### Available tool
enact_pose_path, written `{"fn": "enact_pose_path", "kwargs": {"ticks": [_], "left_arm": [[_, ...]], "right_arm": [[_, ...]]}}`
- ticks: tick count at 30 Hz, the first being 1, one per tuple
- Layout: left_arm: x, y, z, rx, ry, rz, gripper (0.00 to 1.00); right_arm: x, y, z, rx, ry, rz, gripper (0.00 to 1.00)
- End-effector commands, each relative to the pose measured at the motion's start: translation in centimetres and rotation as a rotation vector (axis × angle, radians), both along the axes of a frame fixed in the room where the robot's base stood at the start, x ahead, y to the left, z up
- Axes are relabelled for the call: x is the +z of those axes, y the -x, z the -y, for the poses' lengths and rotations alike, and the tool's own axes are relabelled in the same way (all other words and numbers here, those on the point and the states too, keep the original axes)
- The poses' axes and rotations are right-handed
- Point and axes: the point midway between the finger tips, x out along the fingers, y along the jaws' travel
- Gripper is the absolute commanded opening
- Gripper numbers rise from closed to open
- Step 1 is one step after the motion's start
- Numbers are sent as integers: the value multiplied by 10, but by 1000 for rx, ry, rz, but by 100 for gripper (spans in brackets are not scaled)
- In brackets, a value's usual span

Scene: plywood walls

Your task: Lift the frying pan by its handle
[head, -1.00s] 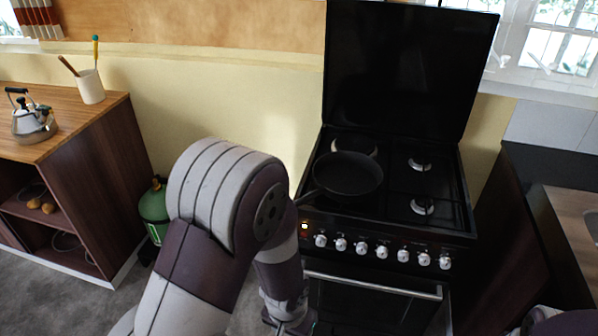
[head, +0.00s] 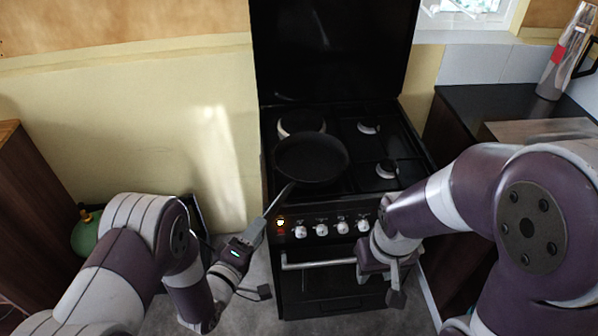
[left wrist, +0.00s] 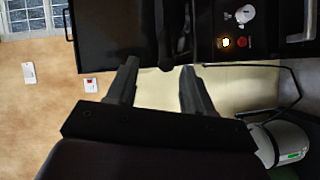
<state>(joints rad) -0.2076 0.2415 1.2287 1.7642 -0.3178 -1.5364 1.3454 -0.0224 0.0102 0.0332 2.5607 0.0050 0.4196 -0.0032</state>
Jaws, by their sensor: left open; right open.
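The black frying pan (head: 311,158) sits on the left burners of the black stove (head: 405,150). Its handle (head: 286,191) points toward the lower left, past the stove's front edge. My left gripper (head: 262,221) is open at the handle's outer end. In the left wrist view the dark handle (left wrist: 166,42) runs down toward the gap between the open fingers (left wrist: 158,72), with its end about level with the fingertips; I cannot tell whether they touch. My right gripper (head: 381,286) is open and empty in front of the oven door, pointing down.
Stove knobs (head: 322,230) and an oven handle bar (head: 318,263) lie just below the pan handle. A raised black lid (head: 335,50) stands behind. A dark counter (head: 490,108) is at right, a green gas bottle (head: 86,235) at left.

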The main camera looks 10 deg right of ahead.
Motion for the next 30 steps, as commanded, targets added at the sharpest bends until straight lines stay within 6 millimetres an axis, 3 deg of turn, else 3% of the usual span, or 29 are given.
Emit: {"fn": "enact_pose_path", "kwargs": {"ticks": [3,15,23,27,28,30], "left_arm": [[-3,-20,12,-1,-1,-2,52],[-16,-68,45,1,-3,-3,52],[-17,-73,47,2,-4,-2,52],[-17,-73,47,2,-4,-2,6],[-17,-73,47,2,-4,-2,0],[-17,-73,47,2,-4,-2,0]], "right_arm": [[4,0,0,0,0,0,43],[14,0,0,0,0,0,43],[14,0,0,1,0,0,43],[14,0,0,0,0,0,43],[14,0,0,0,0,0,43],[14,0,0,0,0,0,43]]}}
